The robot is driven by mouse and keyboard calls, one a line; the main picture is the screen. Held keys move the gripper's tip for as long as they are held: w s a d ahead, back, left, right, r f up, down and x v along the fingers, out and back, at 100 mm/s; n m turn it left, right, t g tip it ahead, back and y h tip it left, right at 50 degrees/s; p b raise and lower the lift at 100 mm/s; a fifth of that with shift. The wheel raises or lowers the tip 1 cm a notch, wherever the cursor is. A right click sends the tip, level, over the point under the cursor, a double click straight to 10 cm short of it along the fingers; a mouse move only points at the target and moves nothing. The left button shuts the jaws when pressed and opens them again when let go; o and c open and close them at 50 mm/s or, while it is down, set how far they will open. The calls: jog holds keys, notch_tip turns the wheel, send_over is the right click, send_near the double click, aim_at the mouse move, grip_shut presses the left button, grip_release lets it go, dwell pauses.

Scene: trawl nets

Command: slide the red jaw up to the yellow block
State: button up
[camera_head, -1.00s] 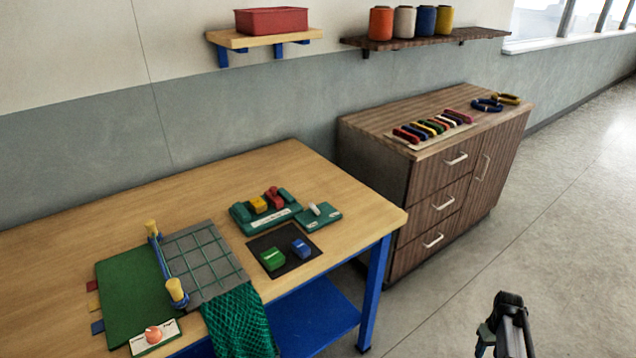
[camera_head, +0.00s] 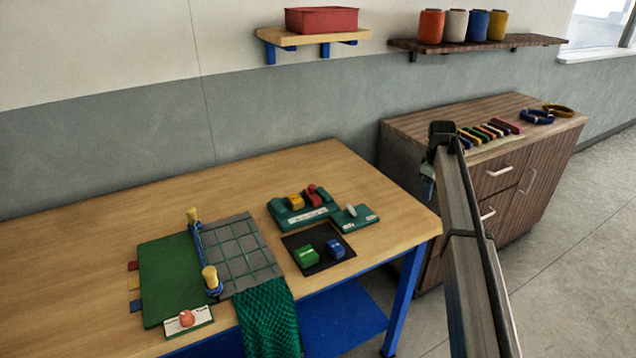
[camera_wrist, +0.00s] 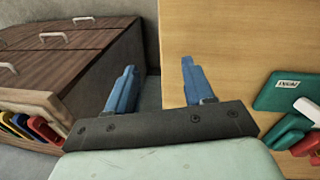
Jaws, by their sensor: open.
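The red jaw (camera_head: 312,195) and the yellow block (camera_head: 295,202) sit side by side on a green fixture (camera_head: 300,218) on the table, the jaw to the right of the block. I cannot tell how wide the gap between them is. In the wrist view the red jaw (camera_wrist: 306,146) shows in part at the right edge; the yellow block is out of that view. A small green plate (camera_head: 362,221) with a white lever (camera_head: 351,209) adjoins the fixture. My gripper (camera_wrist: 158,78) is open and empty, above the table's right edge, apart from the fixture.
A black mat (camera_head: 294,247) holds a green block (camera_head: 306,255) and a blue block (camera_head: 336,248) in front of the fixture. A net board (camera_head: 240,255) lies to the left. A wooden cabinet (camera_head: 400,150) stands at right. The table's back is clear.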

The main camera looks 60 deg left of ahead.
jog(key=s+a+r+n+g, duration=0.15)
jog(key=s+a+r, duration=0.25)
jog(key=s+a, duration=0.4)
jog(key=s+a+r+n+t, duration=0.1)
jog(key=s+a+r+n, duration=0.2)
jog(key=s+a+r, duration=0.5)
jog(key=n+g, duration=0.1)
jog(key=n, duration=0.2)
send_near(312, 186)
jog(key=shift+h, duration=0.3)
jog(key=f, duration=0.8)
jog(key=shift+w+a+f, duration=0.1)
jog(key=shift+a+f, duration=0.1)
jog(key=shift+a, duration=0.1)
jog(key=shift+c, duration=0.3)
grip_shut()
